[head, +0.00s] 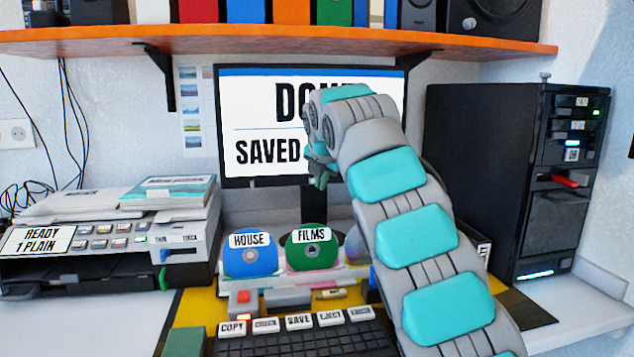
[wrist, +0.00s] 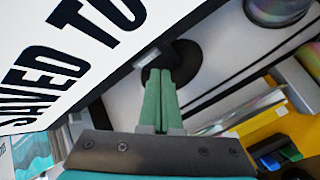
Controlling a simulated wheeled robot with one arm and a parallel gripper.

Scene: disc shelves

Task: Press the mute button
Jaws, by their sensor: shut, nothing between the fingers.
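My gripper (head: 319,172) is raised in front of the monitor (head: 262,172), near its lower part. In the wrist view its two teal fingers (wrist: 173,52) are shut together with nothing between them. Their tips appear by the monitor's lower edge, close to a small grey piece (wrist: 147,57); I cannot tell whether they touch. No button with a readable mute label shows. White labelled keys above the keyboard include COPY (head: 232,328), SAVE (head: 298,321) and EJECT (head: 330,316); the second key (head: 265,325) and the last key (head: 360,313) are too small to read.
A blue HOUSE disc (head: 250,262) and a green FILMS disc (head: 312,260) stand below the monitor. A printer (head: 100,240) is at left, a black computer tower (head: 490,180) at right. An orange shelf (head: 270,40) hangs above. My arm hides part of the desk.

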